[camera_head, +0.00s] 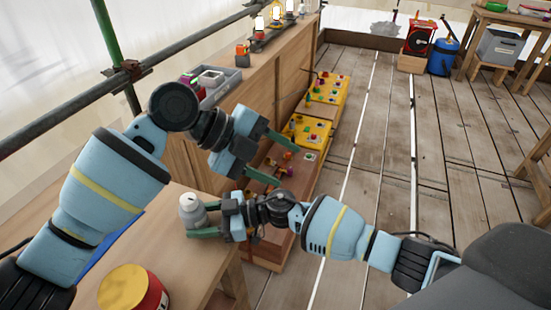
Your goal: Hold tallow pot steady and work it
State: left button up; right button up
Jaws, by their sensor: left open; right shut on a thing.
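The tallow pot, which I take to be the small grey jar with a pale lid (191,209), is at the right edge of the near wooden bench. My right gripper (200,220), whose arm comes in from the right, is shut on it. One green finger shows along its lower side, and the other is mostly hidden. The pot looks upright; I cannot tell whether it touches the bench top. My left gripper (286,166) is open and empty, up and to the right of the pot, with its two green fingers spread apart.
A red tin with a yellow top (124,287) stands on the near bench (190,272). Scaffold poles run along the left. A long wooden counter (262,75) holds a grey tray (214,80) and lamps. Yellow boxes (308,132) line its foot. The plank floor (390,150) is mostly clear.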

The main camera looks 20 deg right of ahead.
jog(key=o, duration=0.8)
jog(key=shift+o, duration=0.2)
jog(key=shift+d, duration=0.1)
jog(key=v, duration=1.2)
